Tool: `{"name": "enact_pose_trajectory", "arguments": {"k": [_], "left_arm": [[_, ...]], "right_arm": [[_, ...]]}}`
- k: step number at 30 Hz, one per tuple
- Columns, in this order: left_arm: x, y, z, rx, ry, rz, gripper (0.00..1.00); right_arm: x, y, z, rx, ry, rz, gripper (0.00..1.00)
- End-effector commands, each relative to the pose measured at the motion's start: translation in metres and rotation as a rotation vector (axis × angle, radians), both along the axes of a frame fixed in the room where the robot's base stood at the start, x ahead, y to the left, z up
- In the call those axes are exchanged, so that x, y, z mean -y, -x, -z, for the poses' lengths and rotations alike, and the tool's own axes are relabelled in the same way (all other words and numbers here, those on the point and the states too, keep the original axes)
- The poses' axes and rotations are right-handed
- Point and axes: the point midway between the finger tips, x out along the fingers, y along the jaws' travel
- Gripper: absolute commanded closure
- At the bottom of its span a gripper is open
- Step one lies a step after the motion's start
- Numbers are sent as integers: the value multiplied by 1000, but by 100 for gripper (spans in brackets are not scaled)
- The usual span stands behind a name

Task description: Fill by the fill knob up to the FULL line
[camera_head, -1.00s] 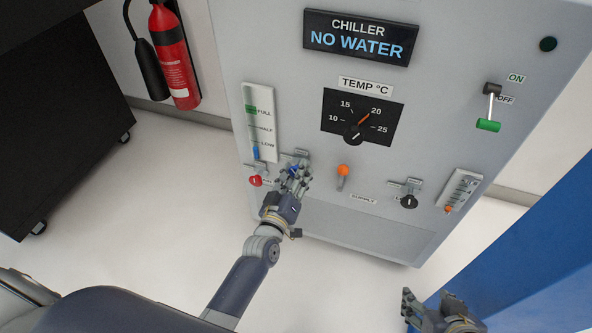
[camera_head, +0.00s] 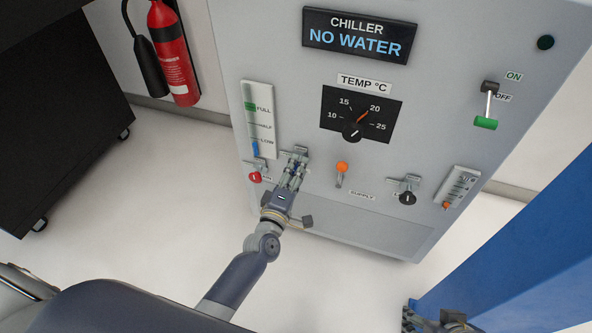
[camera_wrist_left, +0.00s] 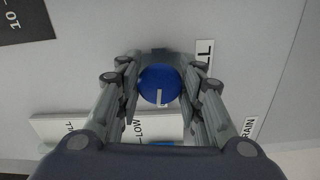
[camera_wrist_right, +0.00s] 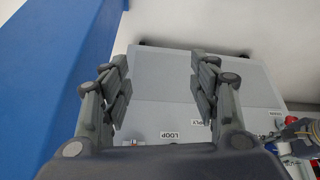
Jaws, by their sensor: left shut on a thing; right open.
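The fill knob is a round blue knob (camera_wrist_left: 160,84) with a white pointer mark, in the left wrist view. My left gripper (camera_head: 294,172) is shut on it, one finger on each side. In the head view the gripper mostly hides the knob. The level gauge (camera_head: 261,115) is a pale upright strip marked FULL, HALF and LOW. Its green band sits at FULL, and blue shows only at the bottom, around or just below LOW. The chiller display (camera_head: 358,36) reads NO WATER. My right gripper (camera_wrist_right: 158,90) is open and empty, away from the panel.
A red drain knob (camera_head: 255,177) sits just left of my left gripper. An orange supply handle (camera_head: 342,169), a black knob (camera_head: 407,198) and a lever switch (camera_head: 488,105) are to the right. A blue surface (camera_head: 530,250) stands near my right arm.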

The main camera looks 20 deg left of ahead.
Motion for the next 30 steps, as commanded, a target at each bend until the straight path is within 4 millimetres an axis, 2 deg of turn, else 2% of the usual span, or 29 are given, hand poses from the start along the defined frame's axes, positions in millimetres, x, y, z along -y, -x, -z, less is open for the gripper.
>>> {"name": "enact_pose_trajectory", "arguments": {"k": [9, 23, 24, 25, 26, 30], "left_arm": [[-1, 0, 0, -3, 88, -1, 89], [-1, 0, 0, -3, 98, -1, 89], [-1, 0, 0, -3, 98, -1, 56], [-1, 0, 0, -3, 98, -1, 50], [0, 0, 0, -3, 97, -1, 44], [0, 0, 0, -3, 97, 0, 44]], "right_arm": [[-2, -8, -3, 33, -7, -4, 44], [-3, -9, -3, 39, -8, -5, 44], [-3, -9, -3, 39, -8, -5, 44], [-3, -9, -3, 38, -8, -5, 44], [-3, -9, -3, 38, -8, -5, 44], [-3, -9, -3, 37, -9, -6, 44]]}}
